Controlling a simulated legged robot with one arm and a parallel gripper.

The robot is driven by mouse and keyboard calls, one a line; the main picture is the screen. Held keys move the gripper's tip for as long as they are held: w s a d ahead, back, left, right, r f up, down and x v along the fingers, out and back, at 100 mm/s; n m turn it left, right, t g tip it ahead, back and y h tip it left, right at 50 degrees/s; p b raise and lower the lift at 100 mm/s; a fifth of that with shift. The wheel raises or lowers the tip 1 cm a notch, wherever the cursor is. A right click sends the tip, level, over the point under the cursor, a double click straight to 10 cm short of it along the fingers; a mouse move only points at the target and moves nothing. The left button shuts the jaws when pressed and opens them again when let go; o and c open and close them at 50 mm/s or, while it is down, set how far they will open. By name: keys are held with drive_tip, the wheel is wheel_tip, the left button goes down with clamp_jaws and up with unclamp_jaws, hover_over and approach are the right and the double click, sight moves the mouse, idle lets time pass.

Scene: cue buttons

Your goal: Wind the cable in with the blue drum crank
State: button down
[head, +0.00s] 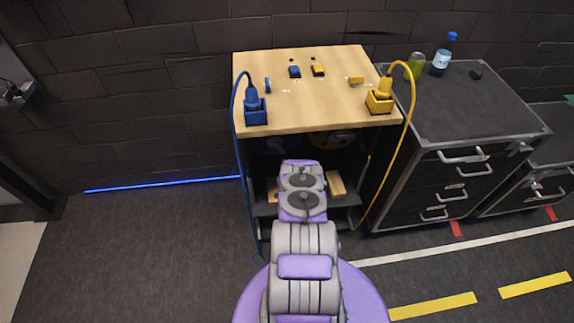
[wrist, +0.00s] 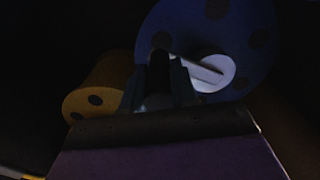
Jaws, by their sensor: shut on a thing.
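The blue drum (wrist: 235,30) is a dark blue disc with round spots in the wrist view. Its pale crank (wrist: 212,72) is at the disc's face. My gripper (wrist: 160,78) is shut at the crank's left end, on what looks like its handle; the fingers hide most of the grip. A yellow drum (wrist: 95,90) is left of my gripper. In the head view both drums are in shadow under the tabletop, the blue drum (head: 275,144) at left and the yellow drum (head: 332,140) at right. My arm hides my gripper there. A blue cable (head: 236,130) hangs down the cabinet's left side.
The wooden tabletop (head: 310,110) holds a blue plug in its box (head: 256,108), a yellow plug in its box (head: 380,101) and small blue and yellow parts. A yellow cable (head: 408,120) hangs at right. A dark drawer cabinet (head: 440,115) stands right. Floor at left is clear.

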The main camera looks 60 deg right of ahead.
drive_tip(key=shift+w+a+f+m, duration=0.2)
drive_tip(key=shift+m, duration=0.2)
drive_tip(key=w+a+m, duration=0.4)
drive_tip(key=w+m, duration=0.1)
drive_tip(key=m, duration=0.3)
drive_tip(key=shift+w+a+m, duration=0.3)
drive_tip(key=shift+a, duration=0.05)
idle(0.9)
drive_tip(key=shift+w+a+r, duration=0.1)
drive_tip(key=shift+w+a, duration=0.15)
drive_tip(key=c, duration=1)
unclamp_jaws()
drive_tip(key=shift+o, duration=0.6)
drive_tip(key=shift+s, duration=0.1)
drive_tip(key=shift+d, duration=0.1)
